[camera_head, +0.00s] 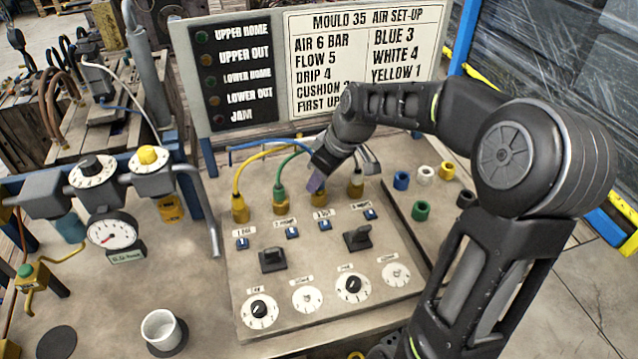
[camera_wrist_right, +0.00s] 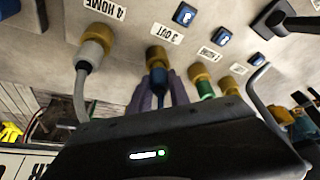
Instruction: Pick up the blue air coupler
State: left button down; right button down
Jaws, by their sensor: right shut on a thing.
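The blue air coupler (camera_wrist_right: 158,77) sits at the brass port marked "3 OUT" in the right wrist view, with a blue hose running back from it. My right gripper (camera_head: 316,184) reaches down to the third port (camera_head: 319,198) of the panel. Its purple fingers (camera_wrist_right: 159,92) stand on either side of the coupler and are shut on it. In the head view the fingers hide the coupler. The coupler looks in line with the port, touching or very close to it; I cannot tell if it is seated. My left gripper is not in view.
Yellow (camera_head: 237,185) and green (camera_head: 279,188) couplers stand in the neighbouring ports, and a grey one (camera_wrist_right: 96,48) in port 4. Loose coloured rings, including a blue one (camera_head: 401,180), lie at the right. The set-up sign (camera_head: 365,60) stands behind. Switches and dials cover the panel's front (camera_head: 325,265).

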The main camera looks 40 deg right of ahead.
notch_tip(320, 180, up, 10)
jog(key=shift+b, duration=0.35)
jog(key=shift+a+f, duration=0.1)
dwell(0.7)
